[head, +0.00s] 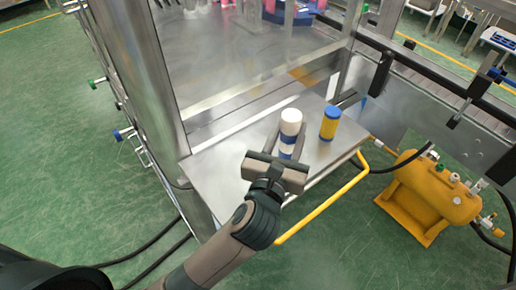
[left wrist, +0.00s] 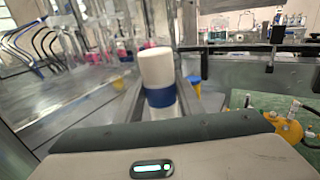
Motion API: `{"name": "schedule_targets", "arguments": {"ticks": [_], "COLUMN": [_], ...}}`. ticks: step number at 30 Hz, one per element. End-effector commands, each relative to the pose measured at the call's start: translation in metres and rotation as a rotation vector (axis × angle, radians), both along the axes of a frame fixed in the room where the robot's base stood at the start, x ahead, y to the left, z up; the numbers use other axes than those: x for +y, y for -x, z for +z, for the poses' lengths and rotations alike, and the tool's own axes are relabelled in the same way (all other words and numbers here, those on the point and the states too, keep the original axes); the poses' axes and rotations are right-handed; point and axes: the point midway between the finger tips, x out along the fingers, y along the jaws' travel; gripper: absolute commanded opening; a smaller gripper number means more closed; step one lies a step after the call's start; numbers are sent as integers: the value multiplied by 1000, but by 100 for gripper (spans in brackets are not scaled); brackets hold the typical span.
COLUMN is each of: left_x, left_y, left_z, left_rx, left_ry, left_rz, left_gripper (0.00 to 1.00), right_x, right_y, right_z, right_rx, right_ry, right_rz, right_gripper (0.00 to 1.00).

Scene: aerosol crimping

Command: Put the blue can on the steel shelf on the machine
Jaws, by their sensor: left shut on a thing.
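The blue can (head: 287,139) is white with a blue band and a white top. My left gripper (head: 289,132) is shut on it, with one finger on each side. The can is upright, over the steel shelf (head: 230,165) on the machine's front; I cannot tell whether its base touches the shelf. In the left wrist view the can (left wrist: 160,97) stands between the fingers, its lower end hidden by the gripper body. My right gripper is not in view.
A yellow can with a blue top (head: 329,124) stands on the shelf, right of the held can. A yellow rail (head: 322,206) runs along the shelf's front edge. A yellow tank (head: 425,195) stands on the floor at right. The shelf's left part is clear.

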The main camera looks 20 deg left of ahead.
Motion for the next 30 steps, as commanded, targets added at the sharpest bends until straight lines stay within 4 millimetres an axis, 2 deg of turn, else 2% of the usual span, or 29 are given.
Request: {"name": "schedule_targets", "arguments": {"ticks": [6,13,18,26,30], "left_x": [43,76,84,83,83], "left_y": [5,8,8,8,8], "left_z": [-24,-45,-50,-50,-56], "left_rx": [2,1,-1,-1,0], "left_ry": [-8,-4,-2,-1,-1], "left_rz": [1,2,0,0,0], "left_gripper": [0,0,0,0,0], "right_x": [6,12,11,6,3], "right_y": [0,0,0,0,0], "right_z": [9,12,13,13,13], "right_rx": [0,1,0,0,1], "right_ry": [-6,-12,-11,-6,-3], "right_rz": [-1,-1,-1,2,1], "right_gripper": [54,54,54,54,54]}}
